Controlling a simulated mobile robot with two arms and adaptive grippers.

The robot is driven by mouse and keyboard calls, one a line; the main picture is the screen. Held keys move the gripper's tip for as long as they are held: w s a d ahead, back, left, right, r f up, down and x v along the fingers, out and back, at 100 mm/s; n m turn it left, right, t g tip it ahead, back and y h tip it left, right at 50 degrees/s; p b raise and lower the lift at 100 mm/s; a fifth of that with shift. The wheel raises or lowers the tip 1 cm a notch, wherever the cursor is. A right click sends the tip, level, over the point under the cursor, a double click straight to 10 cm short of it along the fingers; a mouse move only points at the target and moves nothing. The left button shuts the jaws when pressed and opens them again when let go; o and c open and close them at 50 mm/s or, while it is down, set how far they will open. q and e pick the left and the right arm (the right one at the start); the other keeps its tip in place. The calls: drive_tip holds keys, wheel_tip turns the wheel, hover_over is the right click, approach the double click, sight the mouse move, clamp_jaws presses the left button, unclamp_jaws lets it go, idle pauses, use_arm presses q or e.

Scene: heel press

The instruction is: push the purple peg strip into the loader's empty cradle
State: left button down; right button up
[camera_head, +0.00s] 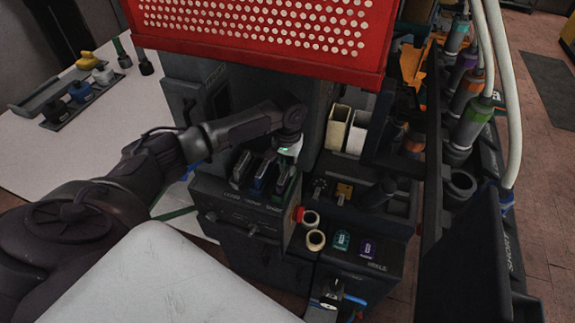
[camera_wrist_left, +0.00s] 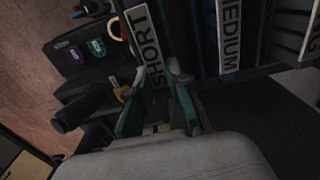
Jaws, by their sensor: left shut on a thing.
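My left gripper (camera_head: 285,165) is at the rightmost of three slots in the dark loader housing (camera_head: 235,212). It is shut on a green-edged piece (camera_head: 281,188) there; the fingers hide part of it. In the left wrist view teal-green edges (camera_wrist_left: 131,116) show at the gripper, beside the white SHORT label (camera_wrist_left: 150,45). A grey piece (camera_head: 241,167) and a blue piece (camera_head: 260,179) stand in the other slots. I cannot make out a purple peg strip or an empty cradle. A dark-and-white part at the bottom edge may be my right gripper (camera_head: 334,298); its jaws are unclear.
A red perforated panel (camera_head: 265,28) overhangs the housing. Two cream open boxes (camera_head: 347,130), two pale rings (camera_head: 312,230), and teal (camera_head: 342,239) and purple (camera_head: 367,248) badges are to the right. Tubes and coloured cylinders (camera_head: 472,125) crowd the right. The white table (camera_head: 110,130) has free room.

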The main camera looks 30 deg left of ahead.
use_arm(q)
drive_tip(key=p, duration=0.3)
drive_tip(key=shift+f, duration=0.3)
idle(4.7)
drive_tip(key=shift+s+d+f+p, duration=0.1)
drive_tip(key=shift+s+f+p, duration=0.15)
drive_tip(key=shift+p, duration=0.3)
idle(1.3)
drive_tip(key=c, duration=1)
unclamp_jaws()
drive_tip(key=shift+w, duration=0.1)
drive_tip(key=shift+w, duration=0.1)
drive_tip(key=o, duration=0.5)
drive_tip(key=shift+r, duration=0.1)
